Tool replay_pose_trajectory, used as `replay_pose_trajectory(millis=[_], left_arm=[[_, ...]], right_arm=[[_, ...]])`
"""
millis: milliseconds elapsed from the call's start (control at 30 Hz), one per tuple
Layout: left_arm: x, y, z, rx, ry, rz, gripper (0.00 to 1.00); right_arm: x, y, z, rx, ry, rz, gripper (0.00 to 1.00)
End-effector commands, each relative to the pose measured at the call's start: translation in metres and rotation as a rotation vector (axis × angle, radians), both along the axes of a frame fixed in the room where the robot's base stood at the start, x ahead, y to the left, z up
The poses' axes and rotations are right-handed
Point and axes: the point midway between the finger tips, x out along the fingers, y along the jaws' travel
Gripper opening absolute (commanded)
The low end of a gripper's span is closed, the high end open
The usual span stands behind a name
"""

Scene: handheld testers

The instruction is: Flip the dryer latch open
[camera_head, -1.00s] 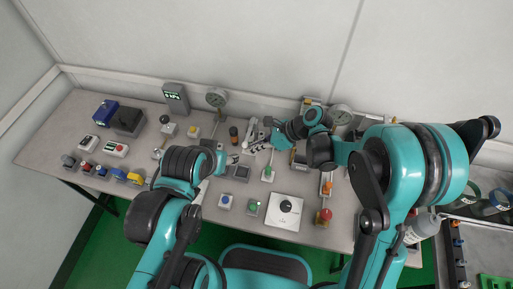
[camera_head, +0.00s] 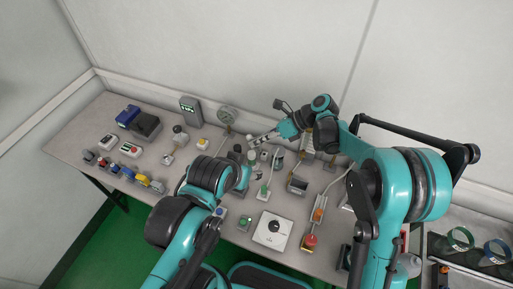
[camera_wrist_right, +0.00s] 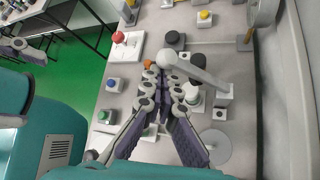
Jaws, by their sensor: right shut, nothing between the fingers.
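In the right wrist view a pale grey lever with a round ball end (camera_wrist_right: 198,61) stands among small devices; I cannot tell for certain that it is the dryer latch. In the head view my right gripper (camera_head: 262,138) points left over the back of the table, and the lever there is too small to make out. My left arm's end shows left of the middle; its gripper (camera_head: 240,184) is too unclear to read.
The grey table (camera_head: 75,139) carries many small testers. A round gauge (camera_head: 228,115) and a grey display box (camera_head: 190,110) stand along the back. A white dial plate (camera_head: 272,231) and a red button (camera_head: 309,241) are near the front. The wall is close behind.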

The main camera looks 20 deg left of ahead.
Motion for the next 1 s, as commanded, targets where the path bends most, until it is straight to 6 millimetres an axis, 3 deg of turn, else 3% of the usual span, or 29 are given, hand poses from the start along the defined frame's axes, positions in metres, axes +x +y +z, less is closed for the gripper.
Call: replay_pose_trajectory(millis=[500,1000], left_arm=[[0.000,0.000,0.017,0.000,0.000,0.000,0.53],[0.000,0.000,0.020,0.000,0.000,0.000,0.53]], right_arm=[[0.042,-0.002,0.023,0.000,0.000,0.000,0.00],[0.056,-0.002,0.026,0.000,0.000,0.000,0.00]])
